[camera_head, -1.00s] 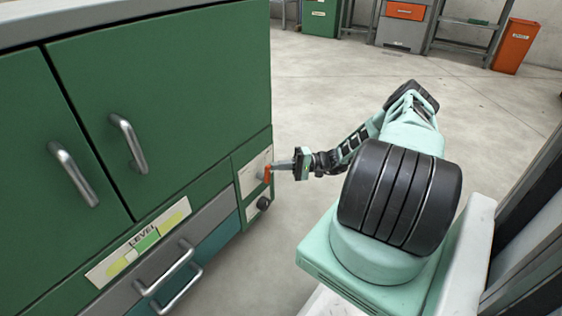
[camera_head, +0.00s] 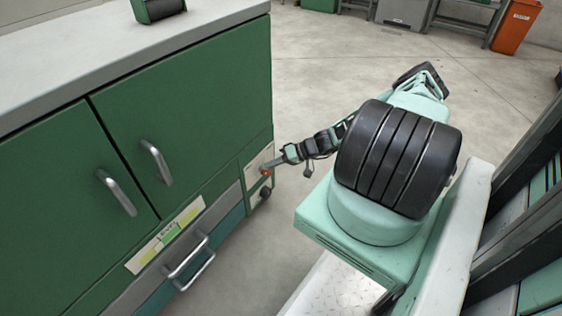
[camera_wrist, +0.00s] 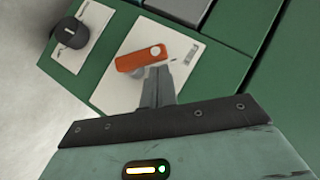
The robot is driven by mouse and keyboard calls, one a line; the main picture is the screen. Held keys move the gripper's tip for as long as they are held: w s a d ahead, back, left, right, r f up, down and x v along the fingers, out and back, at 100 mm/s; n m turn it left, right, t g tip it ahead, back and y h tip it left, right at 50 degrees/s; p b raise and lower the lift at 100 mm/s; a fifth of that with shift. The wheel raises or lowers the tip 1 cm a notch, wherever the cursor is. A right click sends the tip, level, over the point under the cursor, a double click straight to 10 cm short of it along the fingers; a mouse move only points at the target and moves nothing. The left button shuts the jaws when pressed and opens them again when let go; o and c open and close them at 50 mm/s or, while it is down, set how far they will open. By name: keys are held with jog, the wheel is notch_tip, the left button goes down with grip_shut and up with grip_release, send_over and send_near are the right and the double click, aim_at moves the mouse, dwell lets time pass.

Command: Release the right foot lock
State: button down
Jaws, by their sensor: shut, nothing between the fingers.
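The right foot lock shows as an orange lever (camera_wrist: 150,57) with a pale round spot near one end, on a white plate (camera_wrist: 185,70) on the green cabinet. In the head view the lever (camera_head: 265,172) is small and partly covered at the cabinet's lower right corner. My gripper (camera_wrist: 160,72) is shut and empty. Its fingertips are right at the lever's edge in the wrist view; I cannot tell if they touch it. In the head view my gripper (camera_head: 271,166) reaches the lever from the right.
A black round knob (camera_wrist: 70,32) sits on a smaller white plate beside the lever; it also shows in the head view (camera_head: 265,193). Cabinet doors with metal handles (camera_head: 156,162) and a level label (camera_head: 166,234) are to the left.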

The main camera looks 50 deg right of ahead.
jog(key=shift+a, duration=0.3)
dwell(0.5)
